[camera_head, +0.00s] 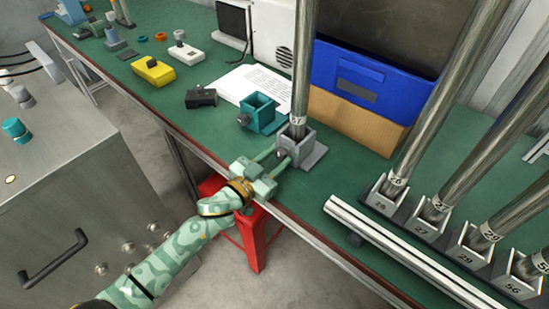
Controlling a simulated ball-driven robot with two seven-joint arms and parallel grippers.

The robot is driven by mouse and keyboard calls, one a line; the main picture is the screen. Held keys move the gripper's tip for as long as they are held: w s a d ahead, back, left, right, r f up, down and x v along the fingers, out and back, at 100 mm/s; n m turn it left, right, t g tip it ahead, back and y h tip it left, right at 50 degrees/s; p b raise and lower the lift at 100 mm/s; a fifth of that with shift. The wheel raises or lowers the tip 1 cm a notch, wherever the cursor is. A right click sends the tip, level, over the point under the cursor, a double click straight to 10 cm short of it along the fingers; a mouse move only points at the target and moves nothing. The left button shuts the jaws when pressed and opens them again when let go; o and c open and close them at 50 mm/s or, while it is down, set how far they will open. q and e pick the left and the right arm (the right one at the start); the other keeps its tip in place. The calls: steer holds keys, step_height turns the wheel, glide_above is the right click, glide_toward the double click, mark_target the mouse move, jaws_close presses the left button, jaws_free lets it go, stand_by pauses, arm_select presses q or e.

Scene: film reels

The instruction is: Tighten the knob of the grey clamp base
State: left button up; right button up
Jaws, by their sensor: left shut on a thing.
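The grey clamp base (315,152) stands on the green bench top near its front edge. A tall metal pole (302,60) stands upright in it, with a label reading about 27 near its foot. The base's knob (281,153) is on the side facing my arm and is partly hidden by the fingers. My left gripper (279,160) reaches in from the lower left, its two fingers shut around the knob. My right gripper is out of view.
A teal clamp base (260,112) sits just behind left of the grey one. A blue bin (345,80) stands behind right. A rack (400,247) of numbered poles fills the right side. A red stool (258,240) is below the bench edge.

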arm_select(q)
steer(key=shift+m+p, duration=0.3)
steer(key=shift+m, duration=1.6)
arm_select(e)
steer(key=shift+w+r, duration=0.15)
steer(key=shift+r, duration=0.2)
arm_select(q)
steer(key=o, duration=1)
steer(key=shift+s, duration=0.1)
steer(key=p+v, duration=0.4)
steer(key=v, duration=1.2)
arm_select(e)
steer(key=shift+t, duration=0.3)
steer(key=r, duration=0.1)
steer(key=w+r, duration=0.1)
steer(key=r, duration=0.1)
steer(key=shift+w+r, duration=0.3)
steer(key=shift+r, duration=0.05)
arm_select(q)
steer(key=shift+s+a, duration=0.1)
